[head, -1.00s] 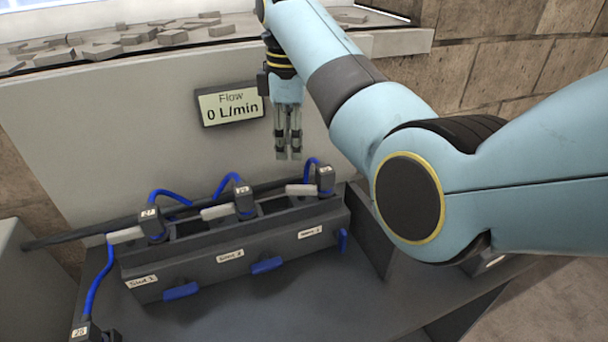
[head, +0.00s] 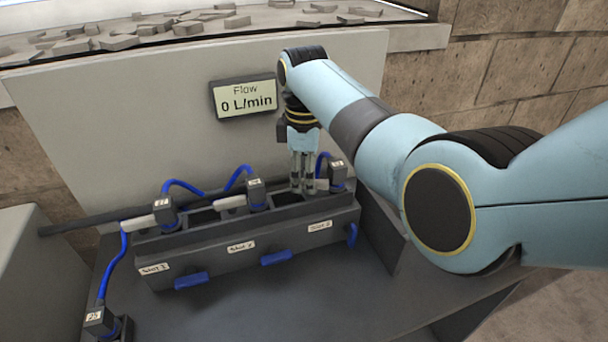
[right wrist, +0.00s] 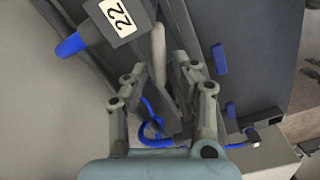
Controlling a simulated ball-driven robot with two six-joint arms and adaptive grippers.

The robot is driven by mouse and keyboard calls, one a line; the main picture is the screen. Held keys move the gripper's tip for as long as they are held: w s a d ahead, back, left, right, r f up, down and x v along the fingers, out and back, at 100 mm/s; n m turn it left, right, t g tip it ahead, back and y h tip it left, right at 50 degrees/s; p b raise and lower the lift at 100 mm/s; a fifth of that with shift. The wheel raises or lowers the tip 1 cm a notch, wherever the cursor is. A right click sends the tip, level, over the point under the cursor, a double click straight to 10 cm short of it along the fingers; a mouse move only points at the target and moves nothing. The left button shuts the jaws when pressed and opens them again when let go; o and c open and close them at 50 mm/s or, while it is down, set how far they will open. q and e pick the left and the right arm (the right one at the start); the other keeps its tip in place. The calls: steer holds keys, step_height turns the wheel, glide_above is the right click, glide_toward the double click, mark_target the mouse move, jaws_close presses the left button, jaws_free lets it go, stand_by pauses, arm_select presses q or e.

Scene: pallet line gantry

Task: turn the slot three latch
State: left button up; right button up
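The dark rack (head: 215,258) has three slots with labels on its front. The slot three latch (head: 352,235), a blue tab at the rack's right end, stands upright, while the other two blue latches (head: 190,281) (head: 276,258) lie level. My right gripper (head: 302,190) points down over the rack's right end, at the pale handle (right wrist: 158,55) beside the slot three connector (head: 337,176). In the right wrist view, my right gripper (right wrist: 160,75) has its fingers apart, with the handle showing between them; contact is unclear. My left gripper is out of view.
Blue hoses (head: 182,186) loop behind the rack. A flow display (head: 243,96) reads 0 L/min on the pale panel. A loose hose end (head: 100,320) stands at front left. The bench front (head: 300,300) is clear.

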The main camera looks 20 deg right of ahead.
jaws_close()
steer(key=shift+w+d+r+m+p, duration=0.1)
steer(key=shift+m+p, duration=0.4)
steer(key=shift+m, duration=0.15)
steer(key=shift+w+d+r+m+p, duration=0.1)
steer(key=shift+m+p, duration=0.35)
steer(key=shift+m, duration=0.2)
steer(key=m+p, duration=0.1)
steer(key=m, duration=0.1)
steer(key=shift+w+m, duration=0.2)
steer(key=shift+m, duration=0.2)
steer(key=m, duration=0.1)
steer(key=m+p, duration=0.1)
steer(key=m, duration=0.1)
steer(key=shift+w+d+f+m, duration=0.1)
steer(key=shift+w+d+m, duration=0.05)
steer(key=shift+d+m, duration=0.15)
steer(key=shift+d+m+p, duration=0.15)
steer(key=shift+m+p, duration=0.15)
steer(key=shift+m, duration=0.75)
steer(key=shift+d+m+p, duration=0.15)
steer(key=shift+m+p, duration=0.15)
steer(key=shift+m, duration=0.75)
steer(key=shift+w, duration=0.1)
